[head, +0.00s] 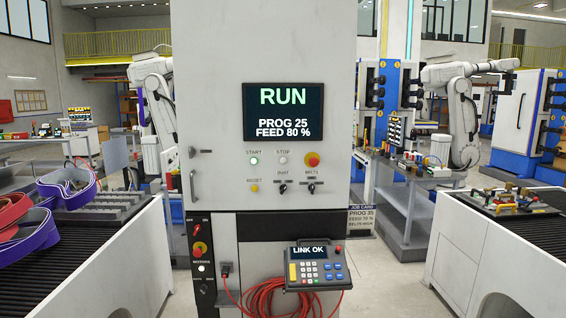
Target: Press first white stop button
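The white stop button (283,160) sits on the grey cabinet front (220,100), under the label STOP and below the dark screen (284,112). The screen reads RUN, PROG 25, FEED 80 %. To its left is the START button (254,160), lit green. Below are a yellow button (254,188) and two dark knobs (283,188). Neither of my grippers is in view, and nothing covers the stop button.
A pendant (318,268) reading LINK OK hangs low on the cabinet, with a coiled red cable (262,300). A side panel (200,255) carries more switches. Conveyors stand left (95,262) and right (495,240); purple and red bands (20,215) lie on the left one.

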